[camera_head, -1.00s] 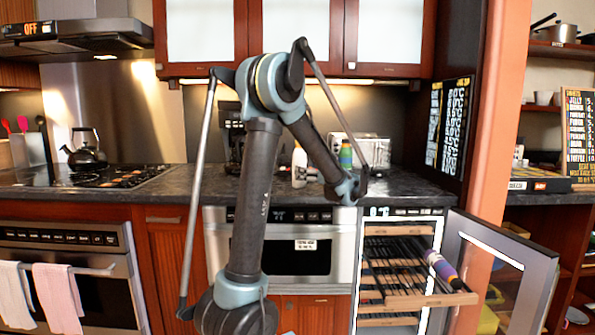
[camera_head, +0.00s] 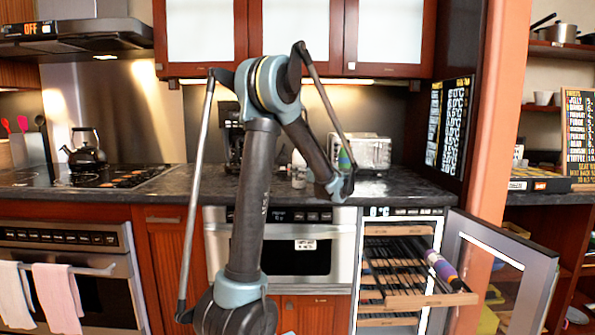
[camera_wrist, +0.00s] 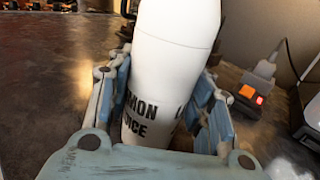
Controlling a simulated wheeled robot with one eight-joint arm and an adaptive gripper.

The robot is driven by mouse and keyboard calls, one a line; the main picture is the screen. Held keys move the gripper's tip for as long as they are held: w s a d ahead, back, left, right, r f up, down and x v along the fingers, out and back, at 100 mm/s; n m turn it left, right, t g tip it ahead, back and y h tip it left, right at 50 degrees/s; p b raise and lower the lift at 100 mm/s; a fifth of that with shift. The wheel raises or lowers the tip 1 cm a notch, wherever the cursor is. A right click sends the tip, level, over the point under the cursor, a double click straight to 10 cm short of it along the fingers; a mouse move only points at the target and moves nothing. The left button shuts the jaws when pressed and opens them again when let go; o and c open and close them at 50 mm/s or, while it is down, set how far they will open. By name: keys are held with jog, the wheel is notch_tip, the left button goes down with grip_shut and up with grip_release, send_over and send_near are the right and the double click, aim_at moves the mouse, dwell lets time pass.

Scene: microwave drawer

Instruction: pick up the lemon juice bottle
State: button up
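The lemon juice bottle (camera_wrist: 172,60) is white with dark lettering and stands between my gripper's two fingers in the wrist view. In the head view the white bottle (camera_head: 299,166) stands upright on the dark counter, partly behind my arm. My gripper (camera_wrist: 163,85) has one blue-grey finger on each side of the bottle, both close against it. Whether the fingers press on it cannot be made out. The head view shows the gripper end of my arm low over the counter, just right of the bottle.
A toaster (camera_head: 372,152) stands right of the bottle and a coffee maker (camera_head: 232,140) left of it. A device with a red light (camera_wrist: 255,95) is right of my gripper. A wine rack (camera_head: 405,297) is pulled out below.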

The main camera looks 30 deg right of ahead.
jog(key=c, duration=0.4)
jog(key=shift+o, duration=0.2)
notch_tip(320, 180, up, 10)
